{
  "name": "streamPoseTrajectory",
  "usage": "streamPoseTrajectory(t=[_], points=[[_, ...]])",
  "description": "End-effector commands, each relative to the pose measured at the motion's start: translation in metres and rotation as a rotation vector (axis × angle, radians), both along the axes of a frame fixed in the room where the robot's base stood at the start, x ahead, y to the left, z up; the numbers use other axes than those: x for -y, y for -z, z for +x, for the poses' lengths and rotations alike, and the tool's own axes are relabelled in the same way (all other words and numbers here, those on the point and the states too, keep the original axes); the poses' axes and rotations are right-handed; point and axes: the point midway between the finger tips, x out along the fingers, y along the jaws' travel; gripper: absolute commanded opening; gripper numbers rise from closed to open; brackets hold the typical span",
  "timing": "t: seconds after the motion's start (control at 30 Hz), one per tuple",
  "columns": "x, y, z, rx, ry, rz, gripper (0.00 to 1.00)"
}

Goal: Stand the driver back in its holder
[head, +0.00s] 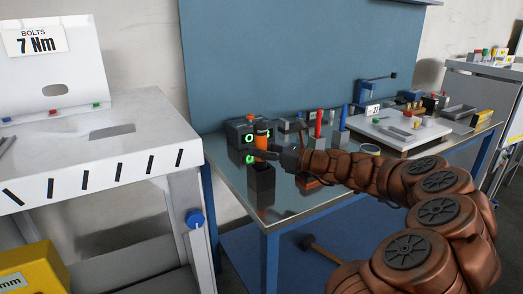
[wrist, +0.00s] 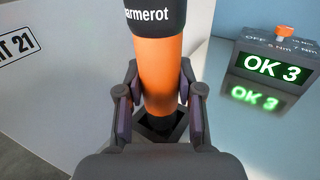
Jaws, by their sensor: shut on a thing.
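The driver (head: 262,134) is orange with a dark band, and it stands about upright. In the wrist view the driver (wrist: 160,70) rises between my fingers, and its dark band reads "armerot". My gripper (head: 266,153) is shut on the driver, with one finger on each side in the wrist view (wrist: 160,108). The holder (head: 261,184) is a dark square box on the bench below my gripper. In the wrist view the dark holder (wrist: 183,128) shows around the driver's lower part. My gripper hides the driver's lower end, so I cannot tell how deep it sits.
A grey controller box (wrist: 268,68) reading "OK 3" stands close beside the driver. Red (head: 318,125) and blue (head: 344,118) upright tools stand right of my gripper. A white tray (head: 385,138) with small parts lies further right. A white workstation (head: 100,150) stands left.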

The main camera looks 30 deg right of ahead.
Motion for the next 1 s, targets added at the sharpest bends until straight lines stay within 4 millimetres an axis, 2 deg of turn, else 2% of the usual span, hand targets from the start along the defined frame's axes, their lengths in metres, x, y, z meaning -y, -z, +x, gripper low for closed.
streamPoseTrajectory(t=[0.13, 0.17, 0.4, 0.77, 1.0], points=[[0.000, 0.002, 0.000, 0.000, 0.000, 0.001, 0.00], [0.000, 0.003, 0.000, 0.000, 0.000, 0.001, 0.38], [0.000, 0.003, 0.000, 0.000, 0.000, 0.000, 0.61], [0.000, -0.001, 0.000, 0.000, 0.000, -0.001, 0.61], [0.014, 0.000, -0.023, 0.000, 0.004, 0.000, 0.61]])
